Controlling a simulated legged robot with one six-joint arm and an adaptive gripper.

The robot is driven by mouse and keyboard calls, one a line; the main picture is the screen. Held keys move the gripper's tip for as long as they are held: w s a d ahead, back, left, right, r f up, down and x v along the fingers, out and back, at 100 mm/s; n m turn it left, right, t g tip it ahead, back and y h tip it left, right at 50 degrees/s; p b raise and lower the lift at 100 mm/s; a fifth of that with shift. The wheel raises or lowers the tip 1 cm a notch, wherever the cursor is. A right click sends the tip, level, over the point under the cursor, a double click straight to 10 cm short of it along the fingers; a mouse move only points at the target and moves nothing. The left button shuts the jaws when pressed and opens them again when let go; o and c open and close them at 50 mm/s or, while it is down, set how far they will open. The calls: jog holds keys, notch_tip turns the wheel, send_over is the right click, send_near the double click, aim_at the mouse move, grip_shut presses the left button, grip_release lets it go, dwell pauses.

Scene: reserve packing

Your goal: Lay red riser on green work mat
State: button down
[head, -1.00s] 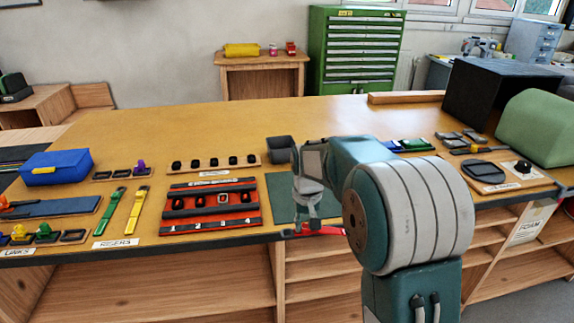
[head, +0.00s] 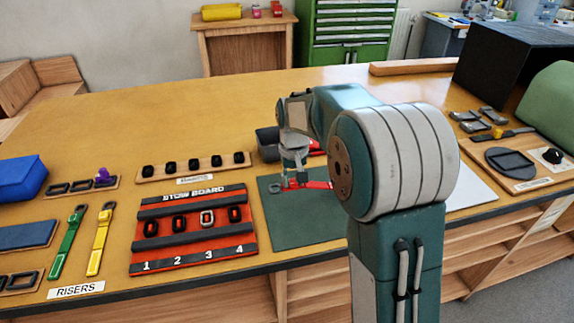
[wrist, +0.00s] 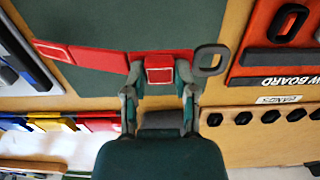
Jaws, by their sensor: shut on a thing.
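The red riser (head: 319,185) is a strap-like piece with a grey ring at its left end. It lies over the green work mat (head: 305,232), near the mat's back edge; I cannot tell if it touches. My gripper (head: 293,184) is shut on the riser near the ring end, pointing down. In the wrist view the gripper (wrist: 160,73) pinches a red block of the riser (wrist: 98,59). The ring shows right of the fingers, and the strap runs left over the mat (wrist: 150,22). My arm hides the mat's right part in the head view.
The red stow board (head: 190,262) stands left of the mat, with green (head: 68,240) and yellow (head: 100,240) risers farther left. A dark bin (head: 267,143) and a rack of black rings (head: 196,167) are behind. The bench's back middle is clear.

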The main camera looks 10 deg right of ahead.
aim_at(292, 204)
jog(key=shift+w, duration=0.15)
jog(key=shift+a+f, duration=0.2)
jog(key=shift+f, duration=0.75)
jog(key=shift+a+f, duration=0.2)
jog(key=shift+f, duration=0.75)
jog(key=shift+d+f, duration=0.25)
jog(key=shift+f, duration=0.7)
jog(key=shift+a, duration=0.15)
jog(key=shift+f, duration=0.55)
jog(key=shift+c, duration=1.7)
grip_release()
